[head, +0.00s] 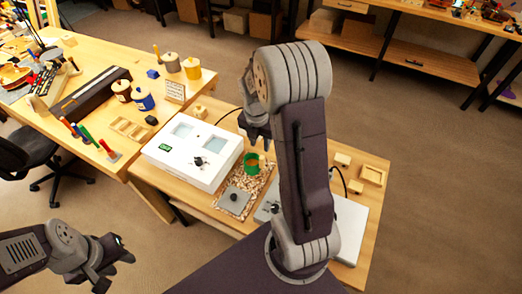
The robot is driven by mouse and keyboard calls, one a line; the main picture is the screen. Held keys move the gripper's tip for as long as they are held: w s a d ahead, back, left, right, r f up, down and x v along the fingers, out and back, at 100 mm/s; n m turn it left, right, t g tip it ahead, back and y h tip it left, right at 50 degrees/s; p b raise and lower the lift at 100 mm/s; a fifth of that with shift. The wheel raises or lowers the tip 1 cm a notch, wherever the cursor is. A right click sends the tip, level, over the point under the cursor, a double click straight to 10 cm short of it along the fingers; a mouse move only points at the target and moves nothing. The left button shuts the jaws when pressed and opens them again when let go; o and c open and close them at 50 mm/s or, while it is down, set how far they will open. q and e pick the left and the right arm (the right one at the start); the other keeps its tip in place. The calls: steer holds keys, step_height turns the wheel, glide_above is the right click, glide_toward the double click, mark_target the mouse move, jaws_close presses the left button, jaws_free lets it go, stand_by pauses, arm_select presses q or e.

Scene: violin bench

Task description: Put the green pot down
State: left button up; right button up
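The green pot (252,164) is upright, with something orange-brown showing inside it. It appears over the speckled cork-like mat (228,211), and I cannot tell whether it rests on it. My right gripper (257,146) points down just above the pot, partly hidden behind my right arm. I cannot tell whether its fingers touch the pot or how far apart they are. My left gripper (117,271) is low at the left, away from the bench, with its fingers apart and nothing between them.
A white box (192,152) with two windows stands left of the pot. A grey square plate (234,200) with a knob lies on the mat in front. A light grey device (348,228) is to the right, partly behind my arm. Blue-and-white (144,98) and grey pots stand on the left bench.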

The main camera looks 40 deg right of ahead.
steer(key=s+a+m, duration=0.5)
steer(key=a+m, duration=0.2)
steer(key=m, duration=0.5)
steer(key=s+a+m+y, duration=0.1)
steer(key=s+a+m, duration=0.4)
steer(key=m, duration=0.6)
steer(key=shift+s+a+m+t, duration=0.3)
steer(key=shift+a+m, duration=0.1)
steer(key=shift+a, duration=0.85)
